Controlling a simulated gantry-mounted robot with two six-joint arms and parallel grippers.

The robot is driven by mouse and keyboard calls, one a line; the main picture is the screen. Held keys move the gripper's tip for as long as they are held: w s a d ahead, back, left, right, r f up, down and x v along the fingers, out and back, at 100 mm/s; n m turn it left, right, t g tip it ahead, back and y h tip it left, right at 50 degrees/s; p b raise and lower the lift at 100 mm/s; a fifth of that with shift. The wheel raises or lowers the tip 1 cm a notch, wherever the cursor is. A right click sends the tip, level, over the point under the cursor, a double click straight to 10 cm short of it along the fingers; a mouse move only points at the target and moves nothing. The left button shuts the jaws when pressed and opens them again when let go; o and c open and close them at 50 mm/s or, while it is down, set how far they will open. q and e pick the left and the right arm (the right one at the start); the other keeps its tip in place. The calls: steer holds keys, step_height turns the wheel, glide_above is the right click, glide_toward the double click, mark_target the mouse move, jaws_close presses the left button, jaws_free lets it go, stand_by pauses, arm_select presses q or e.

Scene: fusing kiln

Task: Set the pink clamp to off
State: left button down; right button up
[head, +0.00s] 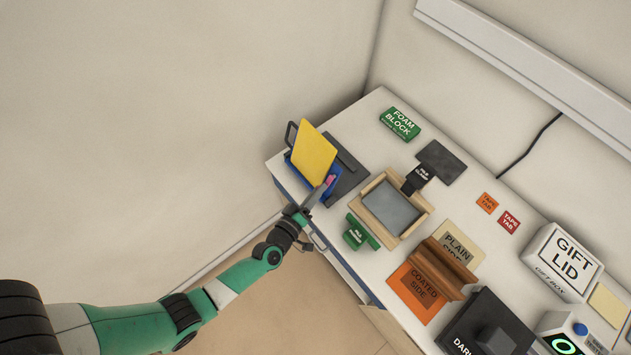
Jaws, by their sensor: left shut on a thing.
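The pink clamp (331,179) shows as a small pink piece beside a blue holder (333,196) at the left end of the table. A yellow panel (313,152) stands tilted in the holder. My left gripper (325,186) reaches in from the lower left. Its fingertips are at the pink clamp and shut on it. The fingers cover most of the clamp, so its setting cannot be read. My right gripper is not in view.
A dark plate (352,180) lies just behind the holder. A green block (357,233) and a wooden tray (419,215) stand to the right. A foam block (400,124) lies at the back. Orange and brown pieces, a gift lid (563,262) and black equipment fill the right side.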

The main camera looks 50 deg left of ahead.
arm_select(q)
steer(key=shift+d+n, duration=0.1)
steer(key=shift+n, duration=0.2)
steer(key=c, duration=0.7)
jaws_free()
steer(key=p+v, duration=0.4)
steer(key=v, duration=0.7)
steer(key=shift+s+d+r, duration=0.1)
steer(key=shift+s+r, duration=0.05)
steer(key=shift+s, duration=0.1)
